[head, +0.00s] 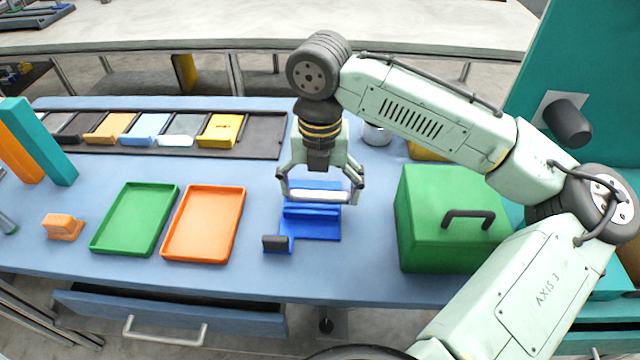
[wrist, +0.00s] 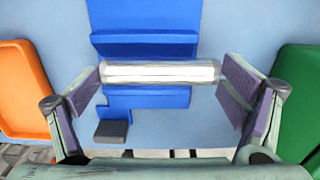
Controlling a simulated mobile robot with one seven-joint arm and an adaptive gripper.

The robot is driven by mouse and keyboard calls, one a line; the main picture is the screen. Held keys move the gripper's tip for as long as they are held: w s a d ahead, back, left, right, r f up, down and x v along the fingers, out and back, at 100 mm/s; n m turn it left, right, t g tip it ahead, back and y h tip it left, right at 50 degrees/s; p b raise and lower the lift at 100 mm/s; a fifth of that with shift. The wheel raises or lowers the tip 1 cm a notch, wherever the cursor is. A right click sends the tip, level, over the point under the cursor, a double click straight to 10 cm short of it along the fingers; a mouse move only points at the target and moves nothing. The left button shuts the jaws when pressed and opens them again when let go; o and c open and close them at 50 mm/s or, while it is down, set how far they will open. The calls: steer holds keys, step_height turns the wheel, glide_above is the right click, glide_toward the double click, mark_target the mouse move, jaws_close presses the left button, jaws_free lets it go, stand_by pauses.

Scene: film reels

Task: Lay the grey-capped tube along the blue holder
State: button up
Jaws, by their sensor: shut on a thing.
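My gripper (head: 319,196) is shut on a white tube (head: 318,195) with greyish ends, holding it lengthwise by its two ends. The tube lies level, left to right. In the wrist view, the tube (wrist: 160,72) spans between the purple finger pads of my gripper (wrist: 160,74). The blue holder (head: 318,231) is on the table under the tube, with raised ridges running parallel to it. The holder (wrist: 145,20) shows behind and in front of the tube in the wrist view. The gap between tube and holder is hard to judge.
A dark block (head: 275,243) sits at the holder's front left corner. An orange tray (head: 167,250) and a green tray (head: 100,245) lie to the left. A green box (head: 450,245) with a handle stands close on the right. A long dark rack (head: 262,135) lies behind.

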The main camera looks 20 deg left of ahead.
steer(key=o, duration=0.9)
steer(key=shift+o, duration=0.2)
step_height(320, 180, up, 12)
stand_by(0.5)
